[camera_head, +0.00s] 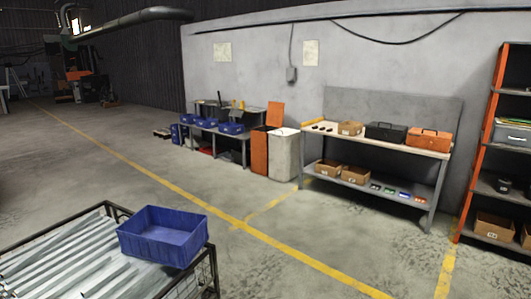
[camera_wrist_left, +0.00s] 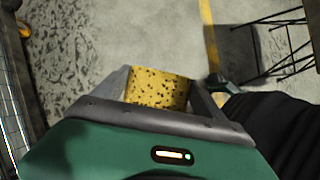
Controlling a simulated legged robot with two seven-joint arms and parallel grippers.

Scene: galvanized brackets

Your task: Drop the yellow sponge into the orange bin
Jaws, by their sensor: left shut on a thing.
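A yellow sponge (camera_wrist_left: 158,91) with dark speckles sits between the fingers of my left gripper (camera_wrist_left: 160,88) in the left wrist view. The gripper is shut on it, above the concrete floor. Its lower part is hidden by the gripper body. In the head view, an orange bin (camera_head: 260,150) with its lid raised stands on the floor by the wall, beside a pale bin. The inside of the orange bin cannot be seen. Neither gripper shows in the head view.
A wire crate (camera_head: 209,262) of metal strips with a blue tray (camera_head: 163,237) on it stands at front left. A workbench (camera_head: 376,137) stands right of the bins, and an orange-framed shelf (camera_head: 483,142) at far right. Open floor with yellow lines lies between.

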